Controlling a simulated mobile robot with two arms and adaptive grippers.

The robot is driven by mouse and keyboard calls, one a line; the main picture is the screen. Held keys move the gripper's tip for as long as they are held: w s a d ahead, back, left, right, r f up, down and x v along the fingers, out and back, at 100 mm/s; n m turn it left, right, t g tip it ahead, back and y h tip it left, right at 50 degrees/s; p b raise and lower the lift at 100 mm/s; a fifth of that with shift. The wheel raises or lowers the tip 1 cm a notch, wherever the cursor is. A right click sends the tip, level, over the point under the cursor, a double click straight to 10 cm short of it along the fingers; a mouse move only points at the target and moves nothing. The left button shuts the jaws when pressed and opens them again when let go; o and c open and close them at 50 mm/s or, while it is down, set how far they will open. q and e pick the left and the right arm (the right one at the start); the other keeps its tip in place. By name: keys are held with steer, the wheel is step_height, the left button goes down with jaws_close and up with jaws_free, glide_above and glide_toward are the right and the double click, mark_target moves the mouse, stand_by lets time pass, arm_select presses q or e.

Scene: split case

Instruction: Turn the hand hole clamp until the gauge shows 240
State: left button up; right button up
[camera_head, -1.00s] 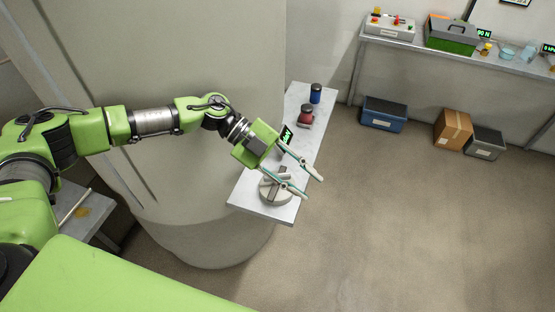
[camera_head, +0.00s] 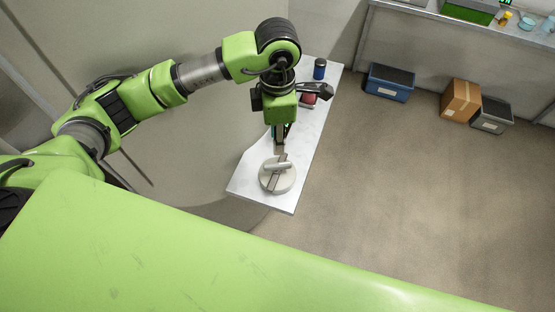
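The hand hole clamp, a round pale grey disc with a raised bar handle (camera_head: 278,166), sits near the front end of a narrow white bench (camera_head: 250,187). My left gripper (camera_head: 279,146) hangs just behind the clamp, pointing toward it. Its fingers are seen nearly edge-on, so their opening does not show, and I cannot tell whether they touch the bar. The gauge's dark display is mostly hidden behind the gripper; a little green shows, but no number is readable. My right gripper is out of view.
A red jar (camera_head: 309,99) and a blue jar (camera_head: 319,70) stand farther back on the bench. A large pale rounded wall is to the left. A blue bin (camera_head: 389,82), a cardboard box (camera_head: 461,100) and a grey bin (camera_head: 492,116) stand on the floor. Open floor lies to the right.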

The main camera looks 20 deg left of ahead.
mark_target(278, 164)
arm_select(q)
step_height(278, 164, down, 12)
steer(key=b, duration=0.5)
steer(key=shift+w+r, duration=0.1)
steer(key=shift+c, duration=0.4)
jaws_close()
